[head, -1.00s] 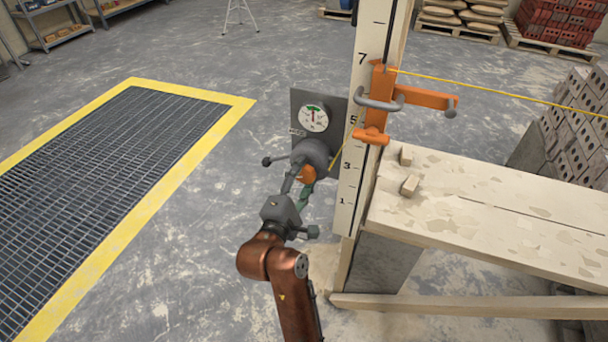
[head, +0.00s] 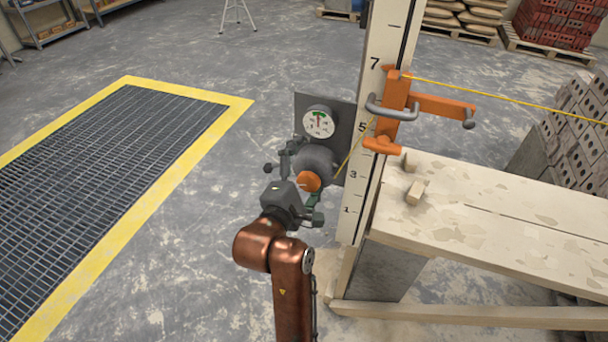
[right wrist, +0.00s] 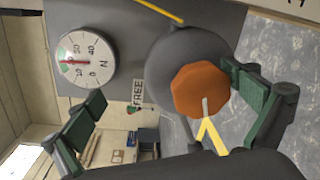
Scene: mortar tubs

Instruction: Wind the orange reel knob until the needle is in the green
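The orange reel knob (head: 309,181) sits on the front of a dark grey reel (head: 314,160), fixed to a grey panel below a round white gauge (head: 319,123). In the right wrist view the knob (right wrist: 200,91) is faceted with a pale mark. The gauge (right wrist: 86,62) has a red needle that points into its green band. My right gripper (head: 296,176) is at the reel, its green-padded fingers spread apart. In the right wrist view the knob lies between the fingers, close to the right one, with a wide gap to the left one. My left gripper is out of view.
A pale numbered post (head: 357,200) stands right of the panel and carries an orange bracket (head: 398,100). A yellow line runs from the reel, and another from the bracket rightward. A plank bench (head: 500,215) is at right. A yellow-edged floor grate (head: 110,170) lies left.

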